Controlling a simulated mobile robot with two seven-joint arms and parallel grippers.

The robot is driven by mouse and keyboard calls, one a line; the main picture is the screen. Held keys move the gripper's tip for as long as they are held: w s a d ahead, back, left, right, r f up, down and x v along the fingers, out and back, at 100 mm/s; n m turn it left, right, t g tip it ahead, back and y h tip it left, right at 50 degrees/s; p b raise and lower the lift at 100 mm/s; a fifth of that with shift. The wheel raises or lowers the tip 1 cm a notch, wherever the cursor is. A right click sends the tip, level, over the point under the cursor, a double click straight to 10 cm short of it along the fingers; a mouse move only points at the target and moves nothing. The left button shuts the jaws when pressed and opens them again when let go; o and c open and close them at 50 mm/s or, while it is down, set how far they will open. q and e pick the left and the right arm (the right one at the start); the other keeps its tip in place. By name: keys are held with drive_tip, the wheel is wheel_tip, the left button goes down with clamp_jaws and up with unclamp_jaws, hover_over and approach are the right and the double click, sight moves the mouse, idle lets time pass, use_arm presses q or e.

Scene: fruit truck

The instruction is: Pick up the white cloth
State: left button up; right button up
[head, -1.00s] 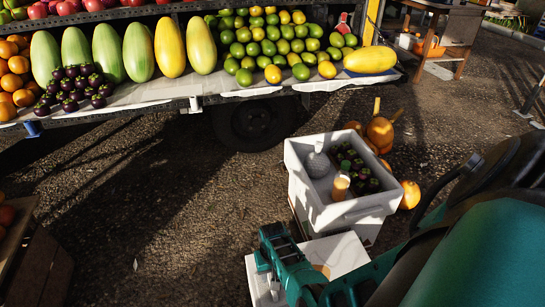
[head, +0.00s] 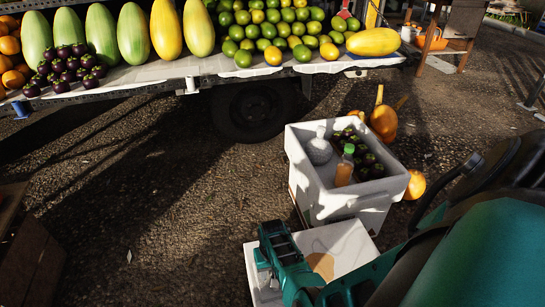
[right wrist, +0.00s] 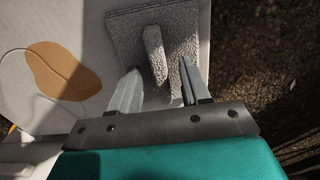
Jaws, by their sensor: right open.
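The white cloth (right wrist: 187,22) appears as a greyish, textured square in the right wrist view. It lies flat on a white surface, with a raised fold standing up at its middle. My right gripper (right wrist: 160,70) is open, with its fingers on either side of the fold's near end. I cannot tell whether the fingers touch the cloth. In the head view, my right arm reaches down to a white box top (head: 345,240), and I cannot make out the cloth there. My left gripper is not in view.
A brown-orange patch (right wrist: 62,72) and a thin cord lie on the surface left of the cloth. A white crate (head: 345,205) behind holds a bottle (head: 345,168), a pale round item and dark fruit. Pumpkins (head: 384,122) stand beyond it. Open asphalt lies left.

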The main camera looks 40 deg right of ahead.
clamp_jaws()
idle(0.3)
drive_tip(key=shift+r, duration=0.1)
